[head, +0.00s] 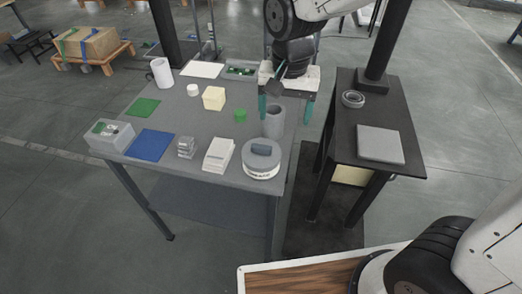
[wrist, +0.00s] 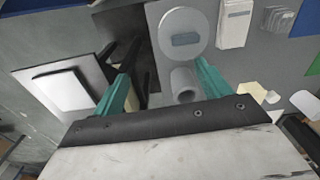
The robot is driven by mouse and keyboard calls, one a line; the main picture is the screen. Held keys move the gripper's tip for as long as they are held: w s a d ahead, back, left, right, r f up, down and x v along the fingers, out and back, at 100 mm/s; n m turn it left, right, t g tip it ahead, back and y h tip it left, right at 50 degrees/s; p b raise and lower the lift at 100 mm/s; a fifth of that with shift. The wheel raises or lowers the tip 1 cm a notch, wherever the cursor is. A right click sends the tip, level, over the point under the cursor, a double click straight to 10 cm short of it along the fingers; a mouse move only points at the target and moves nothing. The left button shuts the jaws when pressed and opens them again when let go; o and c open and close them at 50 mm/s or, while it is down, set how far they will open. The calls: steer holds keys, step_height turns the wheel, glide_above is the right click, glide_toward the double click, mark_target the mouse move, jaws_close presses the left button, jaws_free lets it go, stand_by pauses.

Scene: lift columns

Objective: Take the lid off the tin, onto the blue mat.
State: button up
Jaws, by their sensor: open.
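The round tin (head: 261,173) stands near the front right corner of the grey table, with its grey lid (head: 250,157) on and a dark blue-grey block-shaped handle (head: 261,150) on top. In the wrist view the lid (wrist: 185,20) shows from above, with its handle (wrist: 186,39), beyond the fingers. The blue mat (head: 151,145) lies flat and bare at the table's front left; a corner of it shows in the wrist view (wrist: 303,18). My gripper (head: 286,107) is open and empty, above the table's right edge, behind the tin and apart from it.
A grey hollow cylinder (head: 274,122) stands behind the tin, near my gripper's fingers. A white stack (head: 219,155) and clear blocks (head: 186,147) stand between tin and mat. A grey box (head: 108,139) adjoins the mat's left. A dark side table (head: 345,140) stands right, beyond a gap.

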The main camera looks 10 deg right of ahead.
glide_above(261, 146)
steer(key=shift+m, duration=0.3)
step_height(261, 146, down, 4)
steer(key=shift+s+f, duration=0.1)
step_height(261, 146, down, 8)
steer(key=shift+r, duration=0.1)
steer(key=shift+c, duration=0.3)
steer(key=c, duration=1)
